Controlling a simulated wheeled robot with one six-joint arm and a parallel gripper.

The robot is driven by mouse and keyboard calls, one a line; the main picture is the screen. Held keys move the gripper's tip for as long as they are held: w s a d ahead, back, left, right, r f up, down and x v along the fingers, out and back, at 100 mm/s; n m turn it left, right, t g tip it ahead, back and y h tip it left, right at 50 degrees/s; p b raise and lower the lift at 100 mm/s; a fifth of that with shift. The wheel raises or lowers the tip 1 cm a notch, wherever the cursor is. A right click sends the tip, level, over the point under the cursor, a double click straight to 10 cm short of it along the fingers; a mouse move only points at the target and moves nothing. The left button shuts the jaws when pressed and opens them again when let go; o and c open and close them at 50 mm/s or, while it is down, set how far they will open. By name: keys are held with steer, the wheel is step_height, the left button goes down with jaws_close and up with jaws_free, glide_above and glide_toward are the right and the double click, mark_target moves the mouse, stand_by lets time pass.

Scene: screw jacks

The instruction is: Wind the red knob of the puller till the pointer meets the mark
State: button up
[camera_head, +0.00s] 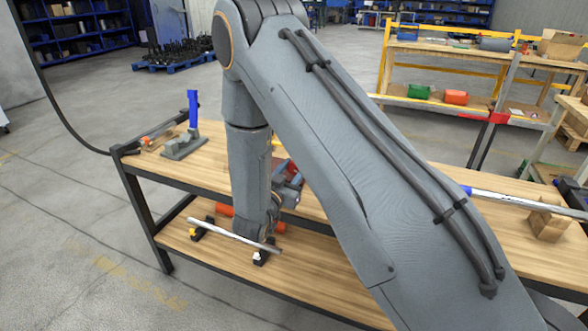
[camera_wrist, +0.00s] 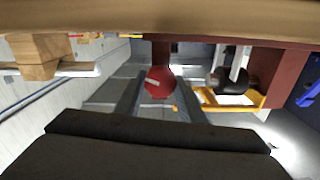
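The red knob (camera_wrist: 160,84) shows near the middle of the wrist view, round, with a pale stripe on it. A dark red part (camera_wrist: 160,48) stands right above it in the picture. The two dark fingers of my gripper (camera_wrist: 160,98) lie on either side of the knob, with narrow gaps that look open; contact cannot be told. In the head view my arm hides the knob, my fingertips and most of the puller. A blue and red thing (camera_head: 289,181) shows partly beside my arm, perhaps part of it. I cannot make out the pointer or the mark.
The wooden bench (camera_head: 345,215) has a grey fixture with a blue lever (camera_head: 193,110) at left. A blue-ended rod (camera_head: 515,198) rests by wooden blocks (camera_head: 546,222) at right. A metal pipe (camera_head: 225,232) lies on stands on the lower shelf (camera_head: 205,258).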

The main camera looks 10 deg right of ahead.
steer(key=shift+s+d+m+b, duration=0.1)
steer(key=shift+m+b, duration=0.5)
steer(key=shift+m, duration=1.9)
steer(key=o, duration=1)
steer(key=shift+o, duration=0.2)
steer(key=shift+s, duration=0.1)
steer(key=b+v, duration=0.1)
steer(key=v, duration=0.6)
steer(key=shift+s+a, duration=0.25)
steer(key=shift+a, duration=0.05)
steer(key=shift+w, duration=0.1)
